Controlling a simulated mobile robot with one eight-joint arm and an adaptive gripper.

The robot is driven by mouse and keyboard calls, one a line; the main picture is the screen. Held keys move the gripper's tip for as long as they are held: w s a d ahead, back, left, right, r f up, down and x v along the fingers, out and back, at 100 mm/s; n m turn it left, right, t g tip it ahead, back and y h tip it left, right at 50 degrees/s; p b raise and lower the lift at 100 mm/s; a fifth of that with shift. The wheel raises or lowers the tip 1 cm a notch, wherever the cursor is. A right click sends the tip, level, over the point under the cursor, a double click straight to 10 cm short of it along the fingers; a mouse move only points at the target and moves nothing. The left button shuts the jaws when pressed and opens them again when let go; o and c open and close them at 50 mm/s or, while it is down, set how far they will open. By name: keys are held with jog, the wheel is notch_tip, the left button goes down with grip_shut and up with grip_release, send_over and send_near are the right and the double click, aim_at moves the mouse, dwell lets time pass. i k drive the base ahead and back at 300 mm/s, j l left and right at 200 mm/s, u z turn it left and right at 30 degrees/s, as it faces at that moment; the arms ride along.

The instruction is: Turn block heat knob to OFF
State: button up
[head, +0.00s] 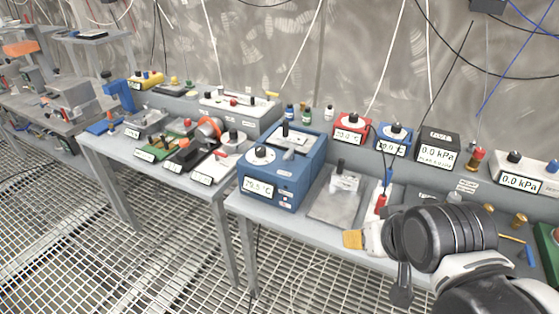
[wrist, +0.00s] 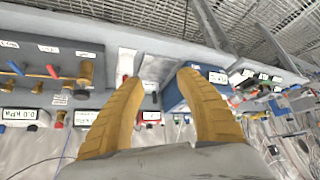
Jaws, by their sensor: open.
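A blue heater block (head: 285,172) with a display reading about 79.5 °C stands on the middle bench in the head view. A round white knob (head: 261,153) with a black centre sits on its upper front; I cannot read its marks. The blue block also shows in the wrist view (wrist: 173,97), partly hidden behind the right finger; its knob cannot be made out there. My gripper (wrist: 158,75) has its two orange-brown fingers apart with nothing between them. In the head view my gripper's tip (head: 353,239) is right of the block, near the bench's front edge, and apart from it.
A grey plate (head: 336,208) with a small white device lies right of the block. A red box (head: 351,128), a small blue box (head: 393,139) and a black 0.0 kPa gauge (head: 437,151) stand behind. Another crowded bench is at left. The grated floor in front is clear.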

aim_at(260, 151)
jog(key=i+j+u, duration=0.1)
jog(key=i+j, duration=0.25)
jog(key=i, duration=0.15)
jog(key=i+j+u, duration=0.1)
jog(key=i+j, duration=0.25)
jog(key=i, duration=0.15)
